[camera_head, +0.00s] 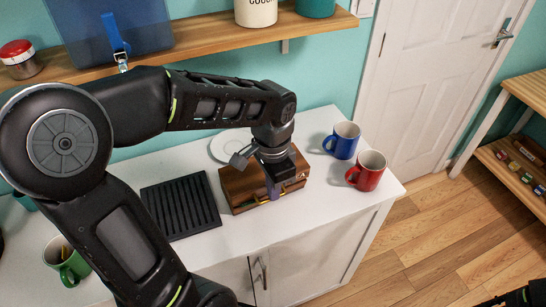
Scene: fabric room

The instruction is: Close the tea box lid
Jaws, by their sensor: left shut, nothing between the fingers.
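The wooden tea box (238,187) stands on the white counter, in the middle of the camera_head view. A narrow strip of its inside shows along the front edge, with yellow and green bits in it. My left arm hides part of the box and its lid, so I cannot tell the lid's exact angle. My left gripper (273,187) points down at the front of the box, shut and empty; whether it touches the lid is unclear. Part of my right gripper (510,298) shows dark at the bottom right corner, far from the box; its fingers are unclear.
A black slatted rack (181,207) lies left of the box, and a white plate (228,146) behind it. A blue mug (345,141) and a red mug (368,171) stand to the right. A green mug (65,262) is at lower left. A wooden shelf (215,37) hangs above.

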